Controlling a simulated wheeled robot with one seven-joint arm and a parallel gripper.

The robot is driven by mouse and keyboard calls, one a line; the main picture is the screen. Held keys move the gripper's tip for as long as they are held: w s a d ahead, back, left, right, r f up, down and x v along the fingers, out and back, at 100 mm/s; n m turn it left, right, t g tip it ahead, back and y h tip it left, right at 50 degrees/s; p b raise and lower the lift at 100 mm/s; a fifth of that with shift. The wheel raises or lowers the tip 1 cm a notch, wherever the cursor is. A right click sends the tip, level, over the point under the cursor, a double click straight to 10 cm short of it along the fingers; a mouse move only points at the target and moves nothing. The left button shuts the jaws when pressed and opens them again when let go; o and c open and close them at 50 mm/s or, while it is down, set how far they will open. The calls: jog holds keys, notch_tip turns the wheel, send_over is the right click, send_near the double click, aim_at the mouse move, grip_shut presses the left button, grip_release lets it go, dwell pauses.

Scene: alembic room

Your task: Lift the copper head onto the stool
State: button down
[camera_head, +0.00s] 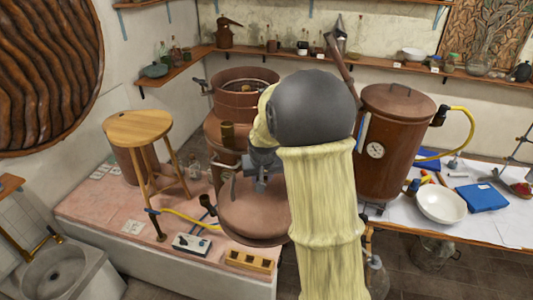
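The wooden stool (137,127) with a round seat stands upright on the pink tiled bench at the left; its seat is bare. A rounded copper piece (250,215), which looks like the copper head, is low in the middle, partly hidden behind my sleeved arm. My gripper (255,184) is over the top of this piece, right of the stool. Its fingertips are small and partly hidden, so I cannot tell whether they touch or hold the copper.
An open copper vessel (244,92) stands behind my gripper. A large copper boiler (393,140) with a gauge stands at the right. A white bowl (441,205) is on the right table.

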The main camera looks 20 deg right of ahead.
jog(key=s+a+f+n+b, duration=0.1)
jog(key=f+b, duration=0.4)
jog(key=f, duration=1)
jog(key=s+a+f+n+y+b, duration=0.1)
jog(key=f+b, duration=0.4)
jog(key=f, duration=1.1)
jog(key=shift+s+a+b, duration=0.3)
jog(key=shift+s+a, duration=0.6)
jog(key=shift+a, duration=0.25)
